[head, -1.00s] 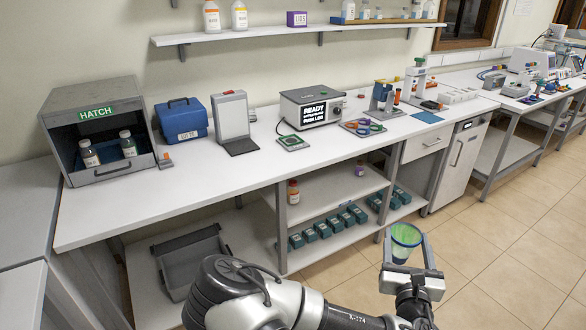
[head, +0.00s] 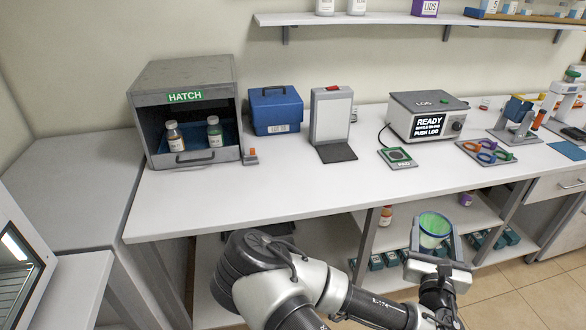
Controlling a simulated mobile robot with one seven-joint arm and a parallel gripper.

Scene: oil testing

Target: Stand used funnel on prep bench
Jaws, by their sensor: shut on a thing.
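My gripper (head: 436,245) is at the lower right of the head view, in front of the bench and below the level of its top. It is shut on the funnel (head: 434,226), a pale blue-rimmed cup shape with a green inside, wide mouth up. The funnel's lower part is hidden by the gripper. The long white bench (head: 290,192) runs across the view behind the gripper. I cannot tell from any label whether this is the prep bench.
On the bench stand the HATCH box (head: 187,110) with two bottles, a blue case (head: 275,110), a grey upright panel (head: 331,118), the READY instrument (head: 428,113), a small pad (head: 397,157) and coloured rings (head: 486,152). The front left of the bench top is clear.

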